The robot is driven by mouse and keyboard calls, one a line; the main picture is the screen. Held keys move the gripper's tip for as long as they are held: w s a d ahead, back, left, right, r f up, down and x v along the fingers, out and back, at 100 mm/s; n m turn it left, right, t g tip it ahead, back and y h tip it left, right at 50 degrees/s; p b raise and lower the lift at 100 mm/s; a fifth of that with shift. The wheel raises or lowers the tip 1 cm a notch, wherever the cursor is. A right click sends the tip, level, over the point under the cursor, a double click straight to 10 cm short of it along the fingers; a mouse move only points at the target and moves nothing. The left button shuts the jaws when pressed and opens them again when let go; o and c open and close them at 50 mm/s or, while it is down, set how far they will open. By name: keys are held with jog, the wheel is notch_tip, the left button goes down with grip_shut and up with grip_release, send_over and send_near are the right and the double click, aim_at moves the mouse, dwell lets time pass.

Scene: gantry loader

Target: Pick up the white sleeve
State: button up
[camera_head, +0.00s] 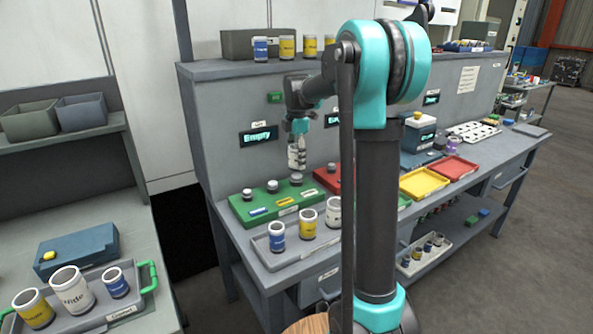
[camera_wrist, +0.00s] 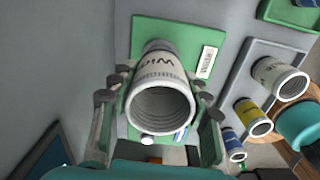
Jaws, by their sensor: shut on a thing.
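The white sleeve (camera_head: 296,158), an open threaded tube with dark lettering, is between the fingers of my gripper (camera_head: 298,146). In the head view it is held upright above the rear right peg (camera_head: 297,179) of the green board (camera_head: 243,212), with a small gap below it. The wrist view looks into the open end of the sleeve (camera_wrist: 162,80), with a finger of my gripper (camera_wrist: 159,97) on each side. The green board (camera_wrist: 188,33) lies behind it. The sleeve hides part of the board there.
A grey tray (camera_head: 263,246) in front of the green board holds a blue, a yellow and a white sleeve. A red board (camera_head: 326,178) and a yellow tray (camera_head: 424,183) lie to the right. The bench's back panel (camera_head: 225,120) stands close behind my gripper.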

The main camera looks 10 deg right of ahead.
notch_tip(320, 180, up, 14)
dwell(0.3)
jog(key=shift+r, duration=2.15)
jog(key=shift+d, duration=0.1)
